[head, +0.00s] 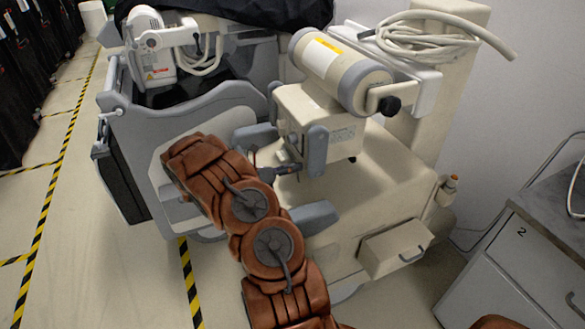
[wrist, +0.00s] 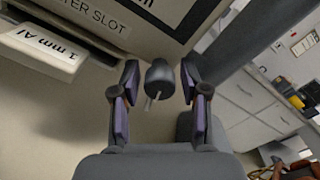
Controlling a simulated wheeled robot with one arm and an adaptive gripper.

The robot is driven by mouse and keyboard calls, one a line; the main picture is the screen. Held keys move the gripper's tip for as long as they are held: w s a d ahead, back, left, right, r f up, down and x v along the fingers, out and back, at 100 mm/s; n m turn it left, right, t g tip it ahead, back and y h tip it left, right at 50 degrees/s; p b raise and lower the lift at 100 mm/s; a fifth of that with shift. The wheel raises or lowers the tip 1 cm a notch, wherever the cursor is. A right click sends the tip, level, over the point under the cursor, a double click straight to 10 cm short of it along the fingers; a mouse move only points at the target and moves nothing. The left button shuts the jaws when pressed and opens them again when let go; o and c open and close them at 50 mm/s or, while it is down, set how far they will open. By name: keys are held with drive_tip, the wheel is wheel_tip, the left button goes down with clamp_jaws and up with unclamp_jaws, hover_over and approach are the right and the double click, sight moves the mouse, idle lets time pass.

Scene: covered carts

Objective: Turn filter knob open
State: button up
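The filter knob (wrist: 159,76) is a small dark grey knob with a short pale pin or pointer on its near side. In the wrist view it sits at the lower edge of the beige housing (wrist: 190,22), whose label reads "FILTER SLOT". My gripper (wrist: 158,84) is open, with one finger on each side of the knob and a visible gap on both sides. In the head view my gripper (head: 284,170) is at the left side of the beige X-ray head's lower box (head: 335,120). The knob cannot be made out clearly there.
A pale filter slide (wrist: 50,50) marked "1 mm Al" sticks out left of the knob. A grey handle (head: 317,150) stands close right of my gripper. The cart body (head: 385,185) lies below. A grey cabinet (head: 520,240) stands at right.

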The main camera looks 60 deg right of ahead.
drive_tip(key=shift+o, duration=0.5)
drive_tip(key=v, duration=1.2)
idle(0.5)
drive_tip(key=s+a+r+m+t+y, duration=0.1)
drive_tip(key=s+a+r+m+y, duration=0.6)
drive_tip(key=s+a+r+m, duration=0.45)
drive_tip(key=s+a+r+m+t+y, duration=0.1)
drive_tip(key=s+a+m+t+y, duration=0.2)
drive_tip(key=s+a, duration=0.4)
drive_tip(key=s+a+r+m+t+y, duration=0.2)
drive_tip(key=s+a+m+t+y, duration=0.2)
drive_tip(key=a, duration=1.6)
drive_tip(key=s+y, duration=0.1)
drive_tip(key=s, duration=0.2)
drive_tip(key=shift+a, duration=0.15)
